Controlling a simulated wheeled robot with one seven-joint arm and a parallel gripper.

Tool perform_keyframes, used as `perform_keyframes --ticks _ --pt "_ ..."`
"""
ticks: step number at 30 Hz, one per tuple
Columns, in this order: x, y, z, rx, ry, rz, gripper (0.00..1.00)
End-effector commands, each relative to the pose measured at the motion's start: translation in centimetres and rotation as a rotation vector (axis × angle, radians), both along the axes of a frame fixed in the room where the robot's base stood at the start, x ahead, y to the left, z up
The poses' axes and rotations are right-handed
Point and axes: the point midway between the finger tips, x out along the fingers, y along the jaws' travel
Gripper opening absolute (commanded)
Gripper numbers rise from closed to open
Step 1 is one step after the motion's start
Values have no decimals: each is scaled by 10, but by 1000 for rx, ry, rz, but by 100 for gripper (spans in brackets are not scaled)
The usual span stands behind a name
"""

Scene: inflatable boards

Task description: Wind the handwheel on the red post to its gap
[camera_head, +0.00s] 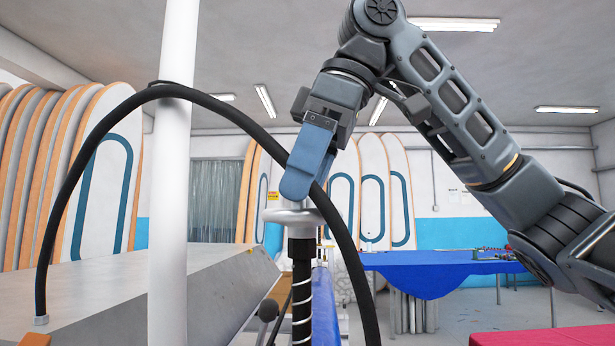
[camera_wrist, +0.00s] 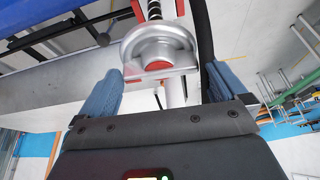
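The silver handwheel (camera_head: 290,214) sits atop a black upright with a pale spiral (camera_head: 302,300) in the head view, just below my blue fingertips. In the wrist view the handwheel (camera_wrist: 158,40) shows close up, with red parts by its hub and behind it. My gripper (camera_wrist: 163,72) is open, its two blue fingers wide apart on either side of the wheel's near part. I cannot tell whether either finger touches the rim. The gap cannot be made out.
A black hose (camera_head: 72,170) arches past a white pole (camera_head: 174,230) and runs down close beside the wheel and my gripper. A grey sloped bench (camera_head: 110,295) stands left. A blue-covered table (camera_head: 430,270) stands behind right. Boards (camera_head: 110,170) lean along the walls.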

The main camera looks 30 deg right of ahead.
Motion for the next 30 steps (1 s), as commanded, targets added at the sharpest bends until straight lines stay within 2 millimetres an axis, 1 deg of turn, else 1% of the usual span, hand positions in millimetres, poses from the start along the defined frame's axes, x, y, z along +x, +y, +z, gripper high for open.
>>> perform_keyframes --ticks 1,2,12,17,24,30 --pt "0 0 0 0 0 0 93" --pt "0 0 0 0 0 0 90" --pt "0 0 0 0 0 0 59" --pt "0 0 0 1 1 46 59" --pt "2 -1 0 1 1 266 59" --pt "2 -1 0 1 1 366 59"
